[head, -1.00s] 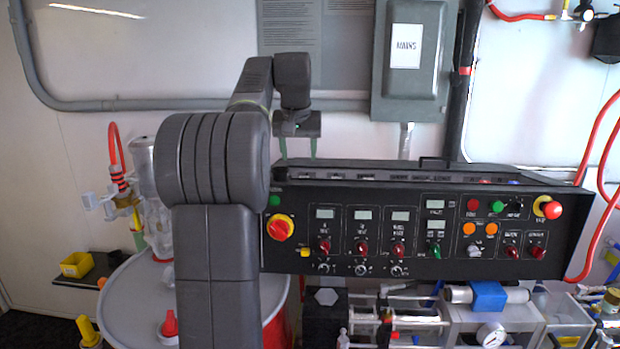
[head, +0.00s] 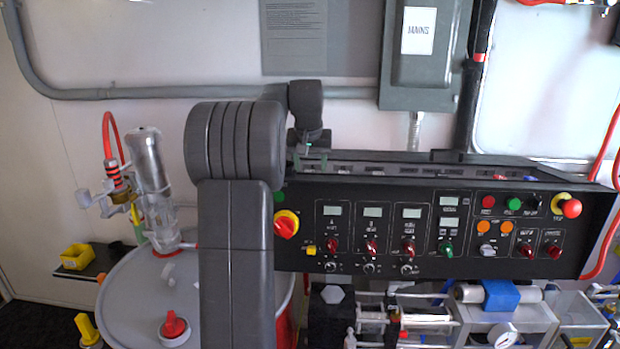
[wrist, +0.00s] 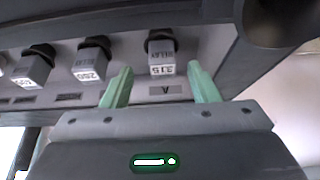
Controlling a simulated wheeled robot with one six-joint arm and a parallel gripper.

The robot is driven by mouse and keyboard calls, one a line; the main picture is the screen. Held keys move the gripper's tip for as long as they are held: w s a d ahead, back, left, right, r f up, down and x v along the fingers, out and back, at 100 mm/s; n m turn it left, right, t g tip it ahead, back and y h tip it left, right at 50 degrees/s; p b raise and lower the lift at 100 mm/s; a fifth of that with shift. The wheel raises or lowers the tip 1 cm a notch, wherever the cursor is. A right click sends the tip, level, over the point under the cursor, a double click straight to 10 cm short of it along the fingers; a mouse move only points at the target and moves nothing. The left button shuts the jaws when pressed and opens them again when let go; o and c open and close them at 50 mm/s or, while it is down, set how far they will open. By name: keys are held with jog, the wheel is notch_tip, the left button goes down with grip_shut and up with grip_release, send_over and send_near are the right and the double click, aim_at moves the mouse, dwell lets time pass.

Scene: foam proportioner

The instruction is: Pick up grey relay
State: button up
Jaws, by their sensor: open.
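A grey relay (wrist: 162,58) with a dark top and a white label shows in the wrist view, seated in the panel in a row with others. My gripper (wrist: 160,68) has two green fingers, apart, one to each side of this relay in the picture. Nothing is seen held between them, and I cannot tell if they touch it. In the head view my gripper (head: 307,147) is at the left end of the control box's top, and my arm partly hides it. The relays cannot be made out there.
Two similar relays stand left in the wrist view, a middle one (wrist: 94,62) and a far-left one (wrist: 34,66). The black control box (head: 350,258) carries knobs and buttons on its front. A grey mains box (head: 424,75) and a conduit are on the wall behind.

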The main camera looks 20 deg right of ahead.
aim_at(310, 171)
jog(key=x, duration=0.2)
jog(key=p+x, duration=0.1)
jog(key=x, duration=0.1)
jog(key=shift+w+f, duration=0.15)
jog(key=shift+w, duration=0.2)
jog(key=shift+c, duration=0.4)
jog(key=c, duration=1)
notch_tip(310, 171, up, 9)
jog(key=shift+f+b, duration=0.2)
jog(key=shift+b, duration=0.15)
notch_tip(310, 171, up, 6)
jog(key=shift+r+p, duration=0.25)
jog(key=shift+p, duration=0.15)
